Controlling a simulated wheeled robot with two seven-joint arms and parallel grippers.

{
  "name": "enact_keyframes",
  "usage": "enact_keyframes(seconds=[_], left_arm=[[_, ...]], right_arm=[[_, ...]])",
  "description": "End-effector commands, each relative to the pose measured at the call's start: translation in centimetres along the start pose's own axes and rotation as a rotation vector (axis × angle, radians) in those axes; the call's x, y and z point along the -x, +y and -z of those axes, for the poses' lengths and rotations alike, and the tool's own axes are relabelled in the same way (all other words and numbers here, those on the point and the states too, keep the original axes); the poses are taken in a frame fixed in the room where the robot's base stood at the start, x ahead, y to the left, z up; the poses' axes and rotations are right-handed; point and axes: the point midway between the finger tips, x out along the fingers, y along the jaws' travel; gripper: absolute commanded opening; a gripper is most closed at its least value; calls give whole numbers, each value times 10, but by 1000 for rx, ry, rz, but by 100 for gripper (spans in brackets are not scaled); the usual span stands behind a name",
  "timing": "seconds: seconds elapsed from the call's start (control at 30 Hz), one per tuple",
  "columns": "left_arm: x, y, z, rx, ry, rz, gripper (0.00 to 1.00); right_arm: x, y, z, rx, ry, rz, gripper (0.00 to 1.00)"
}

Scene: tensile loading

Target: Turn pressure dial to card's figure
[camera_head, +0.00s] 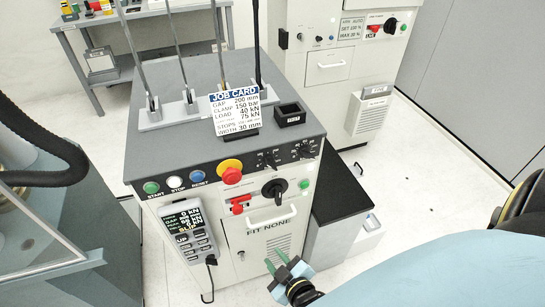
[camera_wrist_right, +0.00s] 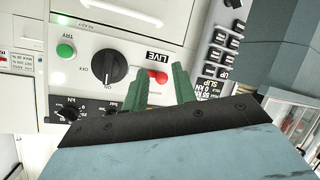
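The job card (camera_head: 235,111) stands on the grey machine top. It reads gap 200 mm, clamp 150 bar, load 40 kN, a stop of 75 kN and width 30 mm. Two small black dials (camera_head: 268,159) and (camera_head: 306,151) sit on the sloped front panel; their scales are too small to read, so I cannot tell which sets pressure. They are partly cut off in the right wrist view (camera_wrist_right: 68,108). My right gripper (camera_head: 277,262) is in front of the cabinet's lower front, its green fingers apart and empty. My left gripper is out of view.
A larger black ON/OFF knob (camera_head: 274,188) and a red LIVE switch (camera_head: 239,203) are below the dials. A red stop button (camera_head: 231,171) and START, STOP and RESET buttons are to their left. A handset (camera_head: 190,234) hangs on the front. A second cabinet (camera_head: 331,70) stands behind.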

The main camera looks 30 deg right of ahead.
Motion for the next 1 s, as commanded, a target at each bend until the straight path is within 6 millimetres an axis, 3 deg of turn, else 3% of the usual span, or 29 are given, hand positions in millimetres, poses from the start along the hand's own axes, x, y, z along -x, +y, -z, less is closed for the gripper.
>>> enact_keyframes(seconds=[0.03,0.1,0.2,0.3,0.43,0.57,1.0], left_arm=[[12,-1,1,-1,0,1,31],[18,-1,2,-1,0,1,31],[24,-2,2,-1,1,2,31],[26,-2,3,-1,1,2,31],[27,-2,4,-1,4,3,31],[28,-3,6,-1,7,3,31],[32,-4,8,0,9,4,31]], right_arm=[[7,30,37,31,62,-80,27],[14,63,71,79,127,-176,27],[26,98,105,135,187,-282,27],[35,118,123,170,217,-345,27],[33,128,132,186,231,-373,27],[17,134,136,187,232,-372,27],[-61,162,157,184,229,-370,27]])
